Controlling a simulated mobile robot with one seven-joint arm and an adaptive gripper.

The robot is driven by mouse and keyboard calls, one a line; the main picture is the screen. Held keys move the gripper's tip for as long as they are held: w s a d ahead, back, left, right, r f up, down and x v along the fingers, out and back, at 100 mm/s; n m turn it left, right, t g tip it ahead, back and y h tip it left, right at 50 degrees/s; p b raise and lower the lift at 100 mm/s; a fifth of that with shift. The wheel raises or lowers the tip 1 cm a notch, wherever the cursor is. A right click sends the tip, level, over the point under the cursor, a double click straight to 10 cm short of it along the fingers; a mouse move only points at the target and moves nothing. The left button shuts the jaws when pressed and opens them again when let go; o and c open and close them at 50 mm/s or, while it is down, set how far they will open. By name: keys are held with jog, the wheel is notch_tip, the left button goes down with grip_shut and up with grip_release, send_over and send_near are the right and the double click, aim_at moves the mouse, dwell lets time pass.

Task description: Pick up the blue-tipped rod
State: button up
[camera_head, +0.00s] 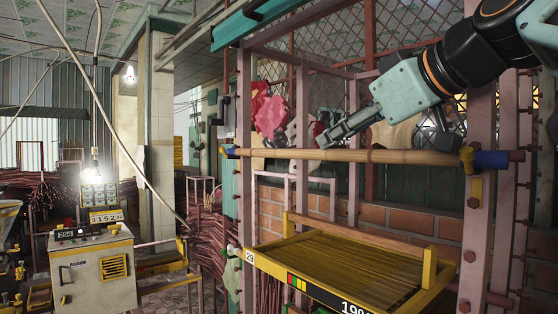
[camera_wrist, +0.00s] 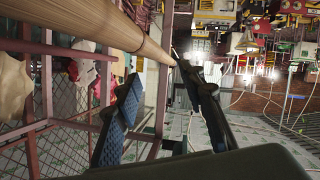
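The rod (camera_head: 385,156) is a long, pale wooden pole with blue ends, lying level across the front of a pinkish metal frame. Its larger blue tip (camera_head: 490,159) is at the right, by a yellow bracket (camera_head: 467,159). A smaller blue part (camera_head: 229,153) marks the left end. My gripper (camera_head: 322,139) is just above the rod, left of its middle, angled down to the left. In the wrist view, the fingers (camera_wrist: 156,73) are spread apart with nothing clamped between them. The rod (camera_wrist: 138,32) runs across the upper left, close beyond the fingertips. Contact cannot be told.
A yellow tray (camera_head: 350,270) of thin sticks is below the rod. Frame posts (camera_head: 480,215) stand at the right, and wire mesh and a brick wall (camera_head: 325,225) lie behind. A control cabinet (camera_head: 95,270) stands at the lower left.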

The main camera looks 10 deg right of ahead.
aim_at(310, 154)
jog(key=p+x, duration=0.1)
jog(key=x, duration=0.6)
jog(key=shift+w+a+f, duration=0.1)
jog(key=shift+w+f, duration=0.15)
jog(key=shift+w, duration=0.05)
jog(key=shift+c, duration=0.4)
grip_shut()
